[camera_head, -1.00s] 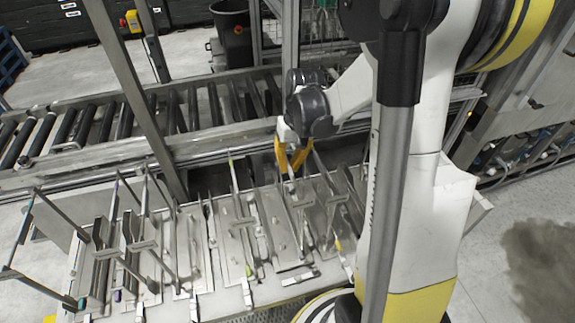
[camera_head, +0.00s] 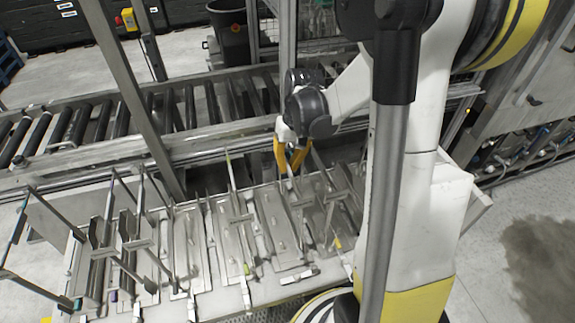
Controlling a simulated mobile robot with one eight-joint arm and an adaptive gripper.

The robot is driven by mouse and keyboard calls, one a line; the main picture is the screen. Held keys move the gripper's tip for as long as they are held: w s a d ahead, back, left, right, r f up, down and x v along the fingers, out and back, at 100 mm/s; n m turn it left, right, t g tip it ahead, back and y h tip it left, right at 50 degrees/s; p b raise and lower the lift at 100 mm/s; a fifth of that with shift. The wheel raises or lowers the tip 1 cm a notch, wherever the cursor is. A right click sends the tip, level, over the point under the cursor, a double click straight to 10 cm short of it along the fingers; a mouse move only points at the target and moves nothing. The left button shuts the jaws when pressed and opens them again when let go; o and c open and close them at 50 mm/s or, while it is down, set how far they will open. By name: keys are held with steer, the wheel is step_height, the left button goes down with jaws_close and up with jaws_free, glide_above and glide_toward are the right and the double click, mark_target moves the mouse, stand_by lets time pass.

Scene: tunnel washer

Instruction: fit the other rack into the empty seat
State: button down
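My gripper (camera_head: 291,160) has yellow fingers and points down over the back edge of the bench, near the middle of the picture. Its fingers lean toward each other at the tips, beside thin upright metal parts. I cannot tell whether they touch or hold anything. A metal rack with tall rods and dark bars (camera_head: 103,262) stands at the left of the bench. Flat metal seat plates with thin uprights (camera_head: 190,262) line the bench to its right. Which seat is empty is not clear. My arm hides the right end of the bench.
A roller conveyor (camera_head: 120,115) runs behind the bench. A slanted metal post (camera_head: 130,95) rises between them. A dark bin (camera_head: 228,25) stands beyond the conveyor. Machinery with hoses (camera_head: 520,150) is at the right. Bare floor shows at the lower right.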

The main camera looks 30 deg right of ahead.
steer(key=shift+f+b, duration=0.4)
steer(key=shift+b, duration=0.05)
stand_by(0.3)
steer(key=c, duration=1.4)
jaws_free()
steer(key=shift+c, duration=0.2)
